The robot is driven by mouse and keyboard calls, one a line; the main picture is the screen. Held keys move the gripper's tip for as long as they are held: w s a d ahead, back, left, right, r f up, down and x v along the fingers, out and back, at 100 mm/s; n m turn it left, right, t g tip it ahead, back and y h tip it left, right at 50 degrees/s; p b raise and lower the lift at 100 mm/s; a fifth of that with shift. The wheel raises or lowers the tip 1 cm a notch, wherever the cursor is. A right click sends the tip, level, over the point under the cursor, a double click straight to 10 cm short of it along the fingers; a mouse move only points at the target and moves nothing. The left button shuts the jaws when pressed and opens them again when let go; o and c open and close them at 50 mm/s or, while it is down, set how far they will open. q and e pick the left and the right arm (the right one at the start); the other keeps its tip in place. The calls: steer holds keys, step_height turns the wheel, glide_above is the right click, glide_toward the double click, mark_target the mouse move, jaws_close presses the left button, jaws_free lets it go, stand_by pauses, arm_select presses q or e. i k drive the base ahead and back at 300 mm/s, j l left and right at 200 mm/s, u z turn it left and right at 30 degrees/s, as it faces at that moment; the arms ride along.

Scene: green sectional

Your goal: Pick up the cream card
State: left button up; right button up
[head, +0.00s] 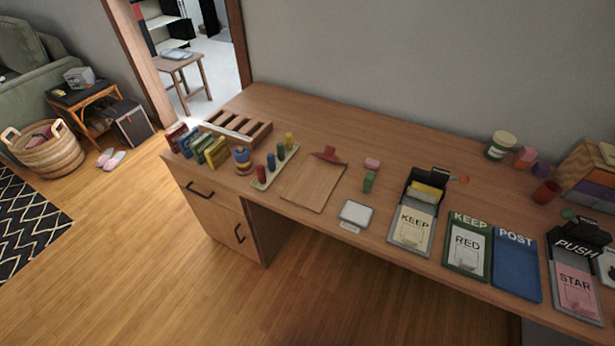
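A pale cream card (413,229) marked KEEP lies on the front part of a grey tray (393,238) on the wooden desk, right of centre. A black holder (412,189) with a yellow block or stack (429,190) stands at the back of that tray. Another whitish card (467,250) marked RED lies on the green tray (456,219) marked KEEP. I cannot tell for sure which of these two is the cream card. Neither of my grippers shows in the head view.
Right of these lie a blue POST tray (516,266) and a pink STAR card (577,292) by a black PUSH device (581,241). A small white-topped pad (356,213) and a wooden board (314,184) lie left. Clear desk surface (400,145) runs behind.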

mark_target(413, 229)
steer(key=z, duration=1)
